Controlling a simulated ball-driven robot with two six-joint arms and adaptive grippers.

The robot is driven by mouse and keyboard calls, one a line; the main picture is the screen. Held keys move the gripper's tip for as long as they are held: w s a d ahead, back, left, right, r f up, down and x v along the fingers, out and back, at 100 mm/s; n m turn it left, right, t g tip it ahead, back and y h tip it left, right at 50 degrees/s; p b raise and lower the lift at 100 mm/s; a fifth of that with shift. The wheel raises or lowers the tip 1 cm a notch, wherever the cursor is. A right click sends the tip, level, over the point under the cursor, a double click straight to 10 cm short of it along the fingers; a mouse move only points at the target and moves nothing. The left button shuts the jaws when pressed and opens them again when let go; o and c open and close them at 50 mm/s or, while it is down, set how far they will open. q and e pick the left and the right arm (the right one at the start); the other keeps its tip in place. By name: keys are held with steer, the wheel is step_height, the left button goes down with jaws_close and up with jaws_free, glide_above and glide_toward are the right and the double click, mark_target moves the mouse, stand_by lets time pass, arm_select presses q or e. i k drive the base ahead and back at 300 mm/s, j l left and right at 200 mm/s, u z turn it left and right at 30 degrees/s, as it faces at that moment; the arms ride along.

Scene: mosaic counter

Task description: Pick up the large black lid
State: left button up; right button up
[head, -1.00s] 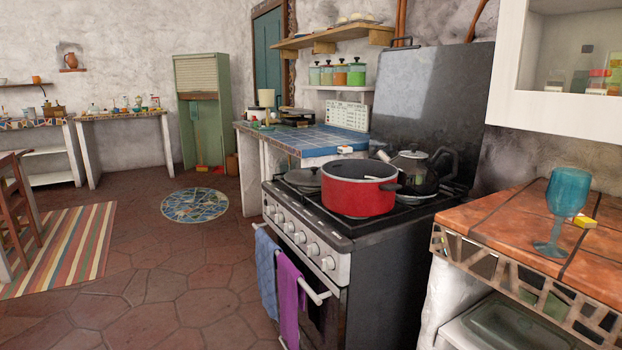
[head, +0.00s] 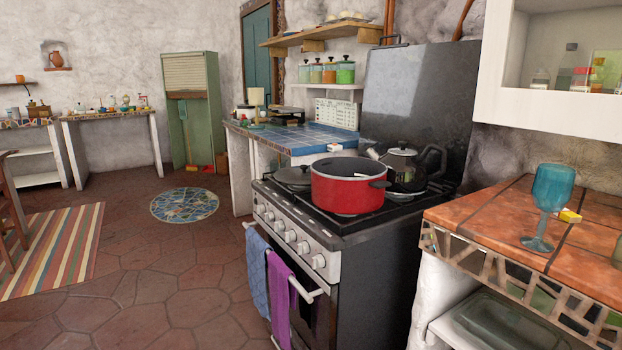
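A dark, round, flat lid with a small knob (head: 293,175) lies on the stove top, to the left of and partly behind a red pot. It looks like the large black lid. The red pot (head: 346,190) stands on the front of the stove with its dark handle toward the right, and hides the lid's right edge. Neither of my grippers is in view.
A dark kettle (head: 402,162) stands behind the pot on the stove (head: 345,232). Towels (head: 278,298) hang from the oven rail. A blue goblet (head: 552,190) stands on the tiled counter (head: 480,213) at the right.

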mark_target(295, 176)
steer(key=i+j+u, duration=0.5)
steer(key=i+u, duration=0.15)
steer(key=i+j+u, duration=0.1)
steer(key=i+u, duration=0.25)
steer(key=i+j+u, duration=0.1)
steer(key=i, duration=1.1)
steer(key=i+z, duration=0.5)
steer(key=i+j+z, duration=0.45)
steer(key=i, duration=0.2)
steer(key=l, duration=0.1)
